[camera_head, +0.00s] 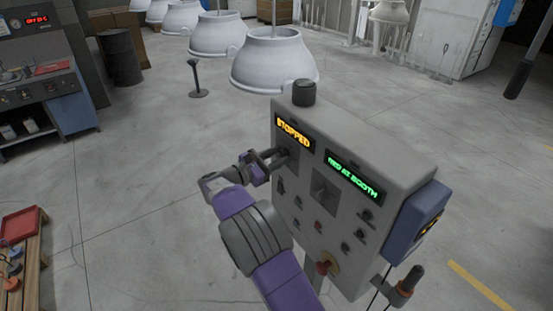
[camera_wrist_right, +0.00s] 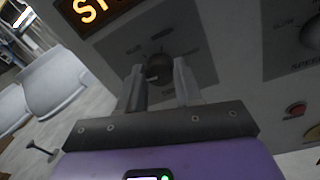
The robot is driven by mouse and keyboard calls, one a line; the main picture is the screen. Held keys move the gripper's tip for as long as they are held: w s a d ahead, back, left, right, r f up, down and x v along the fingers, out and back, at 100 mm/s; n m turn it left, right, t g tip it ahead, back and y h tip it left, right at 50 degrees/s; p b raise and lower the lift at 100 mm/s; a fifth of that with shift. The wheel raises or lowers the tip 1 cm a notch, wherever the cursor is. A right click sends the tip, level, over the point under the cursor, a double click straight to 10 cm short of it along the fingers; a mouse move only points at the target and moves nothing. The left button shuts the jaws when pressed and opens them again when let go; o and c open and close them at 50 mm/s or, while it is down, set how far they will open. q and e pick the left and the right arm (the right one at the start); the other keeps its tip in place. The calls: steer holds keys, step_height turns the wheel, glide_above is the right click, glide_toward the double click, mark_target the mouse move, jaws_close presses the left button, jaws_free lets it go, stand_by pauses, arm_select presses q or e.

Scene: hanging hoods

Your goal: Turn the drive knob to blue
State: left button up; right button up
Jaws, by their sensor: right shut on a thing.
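A grey control panel (camera_head: 345,170) stands in the middle of the head view. Its amber display reads STOPPED (camera_head: 292,132), and a green display (camera_head: 351,178) sits to the right. The dark drive knob (camera_wrist_right: 158,68) is on the panel face below the amber display. My right gripper (camera_head: 277,156) reaches it from the left. In the wrist view my right gripper (camera_wrist_right: 160,85) has one finger on each side of the knob, shut on it. Faint labels surround the knob, too small to read, and I make out no blue mark there. My left gripper is not in view.
The panel carries several smaller knobs and buttons, a red-and-yellow switch (camera_head: 327,264) and a blue box (camera_head: 417,221) on its right side. White hoods (camera_head: 274,62) hang behind it. A workbench (camera_head: 45,90) stands at far left. Open concrete floor lies left of the panel.

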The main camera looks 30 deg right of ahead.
steer(key=m+b, duration=0.4)
steer(key=m, duration=0.1)
steer(key=shift+f, duration=0.3)
steer(key=m+b, duration=0.3)
steer(key=m, duration=0.1)
steer(key=shift+b, duration=0.35)
steer(key=shift+r+m+b, duration=0.1)
steer(key=shift+m+b, duration=0.55)
steer(key=shift+m, duration=0.25)
steer(key=shift+h, duration=0.3)
steer(key=o, duration=1)
steer(key=shift+o, duration=0.2)
steer(key=a, duration=0.7)
steer(key=shift+s+a, duration=0.3)
steer(key=shift+s, duration=0.1)
